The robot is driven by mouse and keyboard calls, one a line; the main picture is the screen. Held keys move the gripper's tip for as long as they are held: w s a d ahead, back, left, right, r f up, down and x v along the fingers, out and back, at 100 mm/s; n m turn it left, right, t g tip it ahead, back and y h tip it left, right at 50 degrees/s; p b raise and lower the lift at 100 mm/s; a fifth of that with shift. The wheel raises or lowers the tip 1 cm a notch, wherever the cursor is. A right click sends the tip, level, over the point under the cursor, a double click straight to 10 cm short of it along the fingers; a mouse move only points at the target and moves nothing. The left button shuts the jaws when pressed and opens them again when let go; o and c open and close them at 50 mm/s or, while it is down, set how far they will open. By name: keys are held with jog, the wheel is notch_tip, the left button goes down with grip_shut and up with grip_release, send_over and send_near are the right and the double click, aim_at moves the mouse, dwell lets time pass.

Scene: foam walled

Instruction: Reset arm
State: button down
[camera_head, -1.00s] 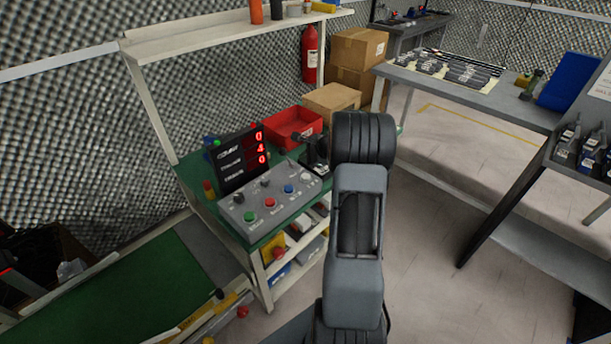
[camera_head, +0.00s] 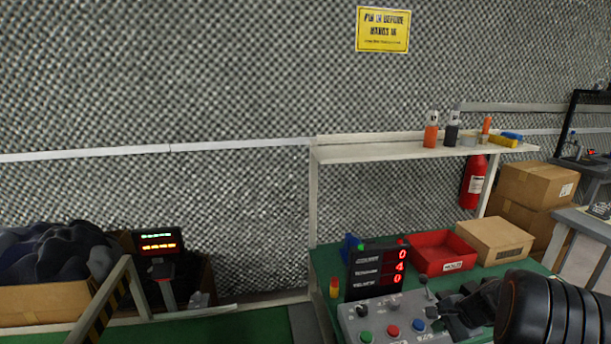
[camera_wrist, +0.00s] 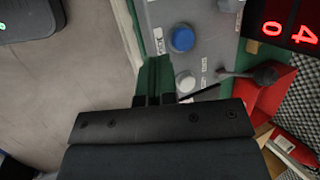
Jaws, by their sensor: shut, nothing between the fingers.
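My gripper (camera_wrist: 155,85) is shut and empty in the wrist view, its fingers close together over the front edge of the grey control box (camera_wrist: 212,20). A blue button (camera_wrist: 182,38) and a white button (camera_wrist: 185,82) are just right of the fingers. In the head view, my dark arm comes in at the lower right, and the black gripper (camera_head: 462,312) is at the right side of the control box (camera_head: 378,312). I cannot tell whether it touches the box.
A red-digit display (camera_head: 377,271) stands behind the buttons. A red bin (camera_head: 443,252) and cardboard box (camera_head: 494,240) sit on the green bench. A shelf (camera_head: 400,150) with bottles hangs above. A fire extinguisher (camera_head: 474,182) is on the wall. A filled carton (camera_head: 45,303) is left.

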jog(key=s+a+r+n+h+p, duration=0.2)
jog(key=s+a+r+n+p, duration=0.3)
jog(key=a+r, duration=0.5)
jog(key=s+a+r+n+h+p, duration=0.2)
jog(key=s+a+r+n+p, duration=0.4)
jog(key=r, duration=0.8)
jog(key=s+a+n, duration=0.3)
jog(key=s+n, duration=0.1)
jog(key=s, duration=0.1)
jog(key=shift+s+a+r+g, duration=0.15)
jog(key=shift+a+g, duration=0.15)
jog(key=shift+a, duration=0.1)
